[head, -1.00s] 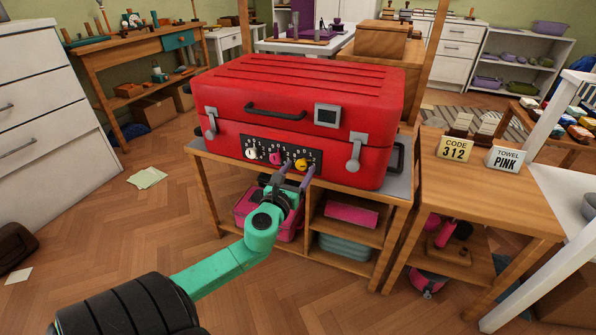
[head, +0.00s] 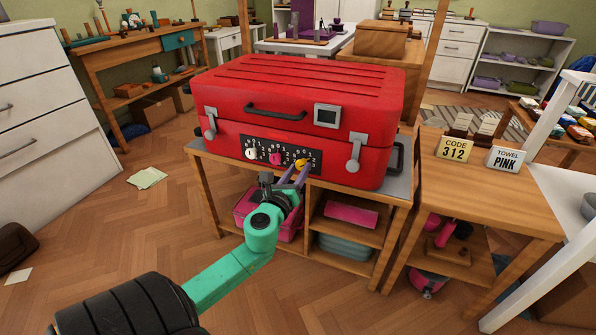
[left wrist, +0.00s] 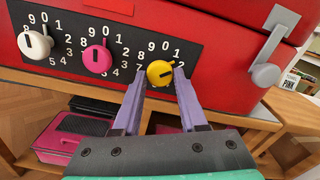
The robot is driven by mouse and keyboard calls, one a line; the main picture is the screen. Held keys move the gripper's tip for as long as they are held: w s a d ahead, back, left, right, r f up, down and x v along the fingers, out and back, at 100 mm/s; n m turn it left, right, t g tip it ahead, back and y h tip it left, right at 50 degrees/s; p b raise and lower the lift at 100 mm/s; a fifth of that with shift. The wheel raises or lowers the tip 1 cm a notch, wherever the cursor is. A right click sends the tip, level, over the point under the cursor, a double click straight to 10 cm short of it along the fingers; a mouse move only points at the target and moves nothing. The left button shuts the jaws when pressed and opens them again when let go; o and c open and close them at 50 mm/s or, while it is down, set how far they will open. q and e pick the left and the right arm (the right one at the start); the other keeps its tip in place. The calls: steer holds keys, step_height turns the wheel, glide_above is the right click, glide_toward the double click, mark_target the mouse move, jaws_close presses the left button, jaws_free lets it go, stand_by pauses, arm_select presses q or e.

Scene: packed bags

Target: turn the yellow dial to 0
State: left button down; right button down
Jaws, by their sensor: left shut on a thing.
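The yellow dial (head: 301,163) is the rightmost of three dials on the black number panel (head: 262,149) of the red case. In the left wrist view the yellow dial (left wrist: 160,73) has a black mark slanting to the right and slightly up, with the 0 above the dial. My left gripper (head: 298,168) is shut on the yellow dial, one purple finger on each side; it also shows in the left wrist view (left wrist: 160,78). The pink dial (left wrist: 97,60) and white dial (left wrist: 35,44) sit to the left, their marks pointing about upward. My right gripper is out of view.
The closed red case (head: 290,95) stands on a wooden shelf unit (head: 300,175). Silver latches flank the panel, the right one (left wrist: 272,55) near the gripper. A CODE 312 sign (head: 454,149) and a TOWEL PINK sign (head: 504,159) stand on the side table.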

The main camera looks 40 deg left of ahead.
arm_select(q)
steer(key=n, duration=0.5)
steer(key=shift+n, duration=0.3)
steer(key=n, duration=0.3)
steer(key=shift+p, duration=0.3)
steer(key=shift+n, duration=0.8)
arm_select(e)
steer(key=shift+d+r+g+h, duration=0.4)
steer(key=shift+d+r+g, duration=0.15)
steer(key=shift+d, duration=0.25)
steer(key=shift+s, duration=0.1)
arm_select(q)
steer(key=shift+c, duration=2.4)
jaws_free()
